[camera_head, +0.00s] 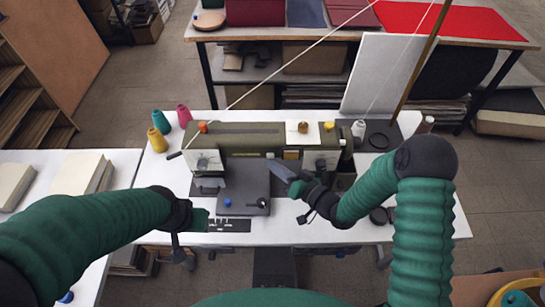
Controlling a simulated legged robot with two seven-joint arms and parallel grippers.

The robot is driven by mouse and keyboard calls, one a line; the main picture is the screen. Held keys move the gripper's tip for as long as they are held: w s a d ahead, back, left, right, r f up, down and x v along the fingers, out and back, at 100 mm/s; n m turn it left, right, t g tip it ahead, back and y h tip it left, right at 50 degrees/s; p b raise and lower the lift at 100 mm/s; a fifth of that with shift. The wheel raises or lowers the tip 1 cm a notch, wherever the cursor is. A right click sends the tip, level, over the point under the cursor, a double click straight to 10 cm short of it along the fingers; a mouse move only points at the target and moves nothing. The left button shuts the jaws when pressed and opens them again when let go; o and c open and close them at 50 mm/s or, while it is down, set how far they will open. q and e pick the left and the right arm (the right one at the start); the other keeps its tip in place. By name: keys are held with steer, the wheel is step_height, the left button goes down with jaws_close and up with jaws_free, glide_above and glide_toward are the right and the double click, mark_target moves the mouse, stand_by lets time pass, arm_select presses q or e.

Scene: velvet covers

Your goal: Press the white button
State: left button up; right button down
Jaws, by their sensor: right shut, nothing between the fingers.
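I cannot make out a white button for certain. My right gripper (282,170) is shut and empty, over the plate's right edge, close to the machine's front. My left gripper (198,220) is low at the plate's front left; its fingers are too unclear to read.
Pink, teal and yellow thread cones (157,140) stand at the left of the table. A white spool (358,130) stands at the right, before a leaning white board (385,75). Pale blocks (82,172) lie on the left table. A fabric table (300,35) stands behind.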

arm_select(q)
steer(key=shift+a, duration=0.25)
arm_select(e)
steer(key=shift+w+a, duration=0.1)
steer(key=shift+w, duration=0.3)
arm_select(q)
steer(key=shift+a+f, duration=0.1)
steer(key=shift+a, duration=0.1)
arm_select(e)
steer(key=shift+a+r, duration=0.1)
steer(key=shift+a, duration=0.1)
arm_select(q)
steer(key=shift+d, duration=0.1)
arm_select(e)
steer(key=shift+w+d, duration=0.1)
steer(key=shift+w, duration=0.1)
steer(key=shift+s, duration=0.65)
